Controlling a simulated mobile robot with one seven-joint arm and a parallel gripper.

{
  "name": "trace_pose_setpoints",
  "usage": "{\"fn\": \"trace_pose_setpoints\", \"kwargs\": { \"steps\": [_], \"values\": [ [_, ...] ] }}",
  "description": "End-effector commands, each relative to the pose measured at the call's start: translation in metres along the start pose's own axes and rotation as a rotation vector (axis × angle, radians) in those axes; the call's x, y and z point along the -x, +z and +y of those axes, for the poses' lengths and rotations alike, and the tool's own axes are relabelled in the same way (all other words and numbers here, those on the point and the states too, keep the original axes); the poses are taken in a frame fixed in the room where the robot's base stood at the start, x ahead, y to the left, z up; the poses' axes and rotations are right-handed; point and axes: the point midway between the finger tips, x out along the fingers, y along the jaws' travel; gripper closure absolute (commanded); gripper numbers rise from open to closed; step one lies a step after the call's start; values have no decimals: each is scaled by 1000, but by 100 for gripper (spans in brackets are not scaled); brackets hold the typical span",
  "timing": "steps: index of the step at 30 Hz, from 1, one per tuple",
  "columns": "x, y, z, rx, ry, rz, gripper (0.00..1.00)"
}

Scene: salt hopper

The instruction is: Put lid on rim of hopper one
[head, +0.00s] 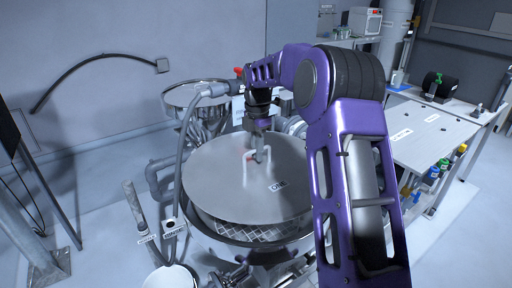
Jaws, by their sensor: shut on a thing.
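The lid (220,185) is a large grey metal disc marked "ONE" near its right side. My gripper (262,157) is shut on the lid's upright handle (246,168) near the middle of the disc; the fingertips are small in this view. The lid is over hopper one (222,246), a round steel vessel. A strip of mesh (245,231) inside the hopper shows between the lid's near edge and the hopper's near rim. The far rim is hidden under the lid. I cannot tell whether the lid touches the rim anywhere.
Another round hopper (192,94) stands behind, with pipes around it. A hose (183,150) runs down the left side. A bench (425,140) with bottles beside it stands at the right. A white round container (170,279) is at the front left.

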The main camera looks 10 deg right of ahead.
Motion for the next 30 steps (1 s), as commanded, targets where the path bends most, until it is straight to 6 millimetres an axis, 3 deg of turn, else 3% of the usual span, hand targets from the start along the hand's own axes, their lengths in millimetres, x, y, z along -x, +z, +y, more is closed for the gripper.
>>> {"fn": "trace_pose_setpoints", "kwargs": {
  "steps": [8, 21, 30],
  "values": [
    [-14, 0, 0, 0, 1, -1, 100],
    [-60, 0, 1, 0, 3, -1, 100],
    [-65, 0, 1, 0, 3, -1, 100]
  ]
}}
